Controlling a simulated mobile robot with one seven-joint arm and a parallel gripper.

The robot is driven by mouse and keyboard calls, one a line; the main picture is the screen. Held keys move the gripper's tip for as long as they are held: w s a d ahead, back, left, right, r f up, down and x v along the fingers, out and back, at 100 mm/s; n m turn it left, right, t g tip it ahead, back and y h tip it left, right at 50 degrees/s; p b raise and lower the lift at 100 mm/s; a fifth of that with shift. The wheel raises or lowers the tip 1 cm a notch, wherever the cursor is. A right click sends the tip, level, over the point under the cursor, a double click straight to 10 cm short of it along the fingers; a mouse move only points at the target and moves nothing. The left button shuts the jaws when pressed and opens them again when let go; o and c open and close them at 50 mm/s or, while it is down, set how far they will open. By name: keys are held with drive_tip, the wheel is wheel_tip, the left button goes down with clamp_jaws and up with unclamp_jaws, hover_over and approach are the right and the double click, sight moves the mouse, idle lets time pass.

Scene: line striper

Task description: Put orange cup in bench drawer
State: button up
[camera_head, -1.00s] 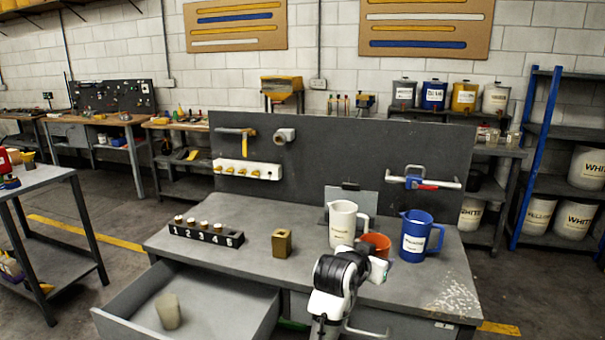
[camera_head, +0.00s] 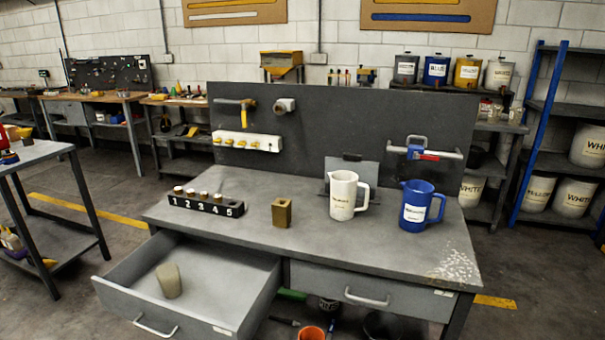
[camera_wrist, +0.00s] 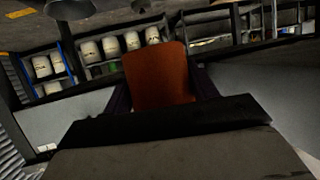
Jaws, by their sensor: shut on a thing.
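The orange cup (camera_wrist: 158,72) is held between the two dark fingers of my gripper (camera_wrist: 160,88) in the wrist view. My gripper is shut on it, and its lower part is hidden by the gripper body. In the head view an orange rim, apparently the cup (camera_head: 311,333), shows at the bottom edge, in front of the bench and right of the open drawer.
The right drawer (camera_head: 390,293) is shut. On the bench (camera_head: 330,246) stand a white jug (camera_head: 343,198), a blue jug (camera_head: 416,208), a brass block (camera_head: 281,213) and a numbered rack (camera_head: 205,206). Most of the open drawer's floor is clear.

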drive_tip(key=s+a+f+y, duration=0.1)
drive_tip(key=s+a+f, duration=0.1)
drive_tip(key=s+f, duration=0.4)
drive_tip(key=shift+a+f+n, duration=0.15)
drive_tip(key=shift+f+n, duration=0.25)
drive_tip(key=shift+f, duration=0.05)
drive_tip(key=shift+a, duration=0.1)
drive_tip(key=shift+w, duration=0.15)
